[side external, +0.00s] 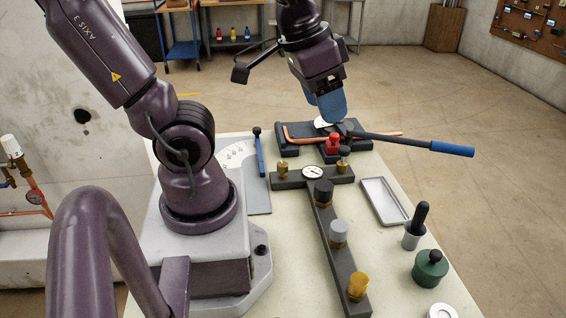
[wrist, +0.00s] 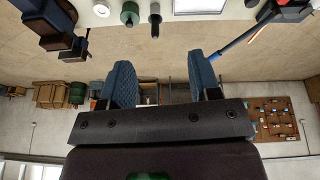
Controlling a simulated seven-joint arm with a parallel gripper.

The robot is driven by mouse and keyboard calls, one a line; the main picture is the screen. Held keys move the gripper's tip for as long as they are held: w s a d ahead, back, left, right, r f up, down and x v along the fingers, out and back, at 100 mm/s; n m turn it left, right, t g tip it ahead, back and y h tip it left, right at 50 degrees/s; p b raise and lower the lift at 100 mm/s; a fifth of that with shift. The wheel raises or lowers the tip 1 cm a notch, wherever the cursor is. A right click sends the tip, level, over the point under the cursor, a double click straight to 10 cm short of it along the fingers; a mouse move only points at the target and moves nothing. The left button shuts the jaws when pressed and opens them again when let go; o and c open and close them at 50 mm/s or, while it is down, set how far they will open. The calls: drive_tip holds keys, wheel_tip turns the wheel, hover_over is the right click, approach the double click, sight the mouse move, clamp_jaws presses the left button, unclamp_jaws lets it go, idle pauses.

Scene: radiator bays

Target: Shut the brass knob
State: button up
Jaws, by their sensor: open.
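The brass knob (side external: 358,287) stands on the near end of a long dark bar (side external: 331,217) on the bench, in the side external view. A silver-grey knob (side external: 338,233) and a black knob (side external: 324,192) stand farther along the same bar. My gripper (side external: 329,108) is above the far end of the bench, well away from the brass knob. In the wrist view my gripper (wrist: 161,82) has its two blue fingers wide apart with nothing between them. I cannot make out the brass knob for certain in the wrist view.
A bender with a long blue handle (side external: 453,149) and orange tube lies below my gripper. A dial gauge (side external: 312,171) and a red fitting (side external: 333,144) are near it. A metal tray (side external: 385,202), a black-handled peg (side external: 416,226) and a green pot (side external: 430,268) stand right of the bar.

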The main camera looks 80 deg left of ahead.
drive_tip(key=w+a+f+n+g, duration=0.1)
drive_tip(key=a+f+n+g, duration=0.1)
drive_tip(key=a+f+n, duration=0.3)
drive_tip(key=n+g, duration=0.2)
drive_tip(key=n, duration=2.4)
approach(283, 164)
drive_tip(key=shift+y, duration=0.3)
wheel_tip(283, 164, down, 9)
drive_tip(key=shift+d+f, duration=0.1)
drive_tip(key=shift+f, duration=0.15)
drive_tip(key=shift+c, duration=0.2)
drive_tip(key=c, duration=0.9)
